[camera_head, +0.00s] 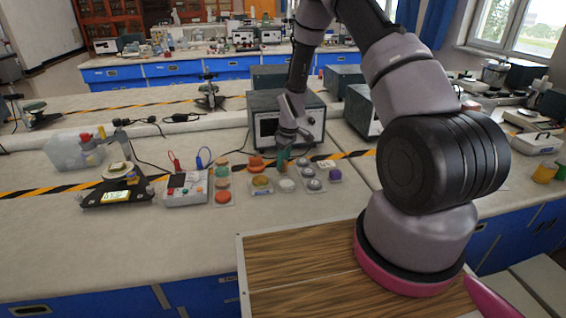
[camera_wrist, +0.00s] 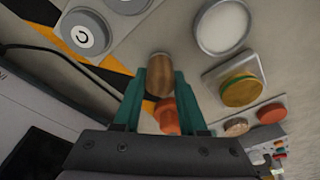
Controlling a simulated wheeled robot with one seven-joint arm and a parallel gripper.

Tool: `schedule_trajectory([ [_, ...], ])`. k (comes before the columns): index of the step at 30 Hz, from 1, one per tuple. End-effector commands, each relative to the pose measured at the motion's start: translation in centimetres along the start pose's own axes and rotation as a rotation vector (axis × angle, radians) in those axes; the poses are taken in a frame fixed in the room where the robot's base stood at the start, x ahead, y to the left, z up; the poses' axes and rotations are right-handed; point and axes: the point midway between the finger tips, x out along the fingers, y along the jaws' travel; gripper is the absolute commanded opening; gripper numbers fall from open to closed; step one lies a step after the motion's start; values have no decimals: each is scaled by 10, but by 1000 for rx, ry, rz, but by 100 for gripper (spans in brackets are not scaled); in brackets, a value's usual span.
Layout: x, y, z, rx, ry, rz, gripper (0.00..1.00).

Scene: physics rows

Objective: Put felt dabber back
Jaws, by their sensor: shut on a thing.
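My gripper (camera_head: 284,160) is low over the bench, in front of a grey instrument box. In the wrist view its two teal fingers (camera_wrist: 160,85) are shut on a brown cylinder (camera_wrist: 160,76), which I take to be the felt dabber. The cylinder sits between the fingertips. Whether its lower end touches the bench is not clear. An orange piece (camera_wrist: 166,116) shows behind it between the fingers; in the head view an orange stack (camera_head: 256,163) stands just left of the gripper.
Near the gripper are a yellow-topped square dish (camera_head: 262,183), a white round dish (camera_head: 286,185), a tray of grey discs (camera_head: 325,164) and a purple piece (camera_head: 334,175). The bench front is clear.

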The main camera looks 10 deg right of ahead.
Motion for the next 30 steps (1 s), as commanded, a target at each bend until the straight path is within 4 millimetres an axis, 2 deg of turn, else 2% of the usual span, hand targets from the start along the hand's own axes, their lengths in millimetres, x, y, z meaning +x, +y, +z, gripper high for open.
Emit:
schedule_trajectory([
  [2,3,0,1,0,-1,-1,0],
  [3,2,0,0,0,0,0,56],
  [4,2,0,0,0,0,0,68],
  [5,2,0,0,0,0,0,71],
  [14,1,0,0,0,0,0,71],
  [17,-6,0,-1,0,1,1,71],
  [20,-20,1,-1,1,3,2,71],
  [30,-92,0,-1,1,3,1,71],
])
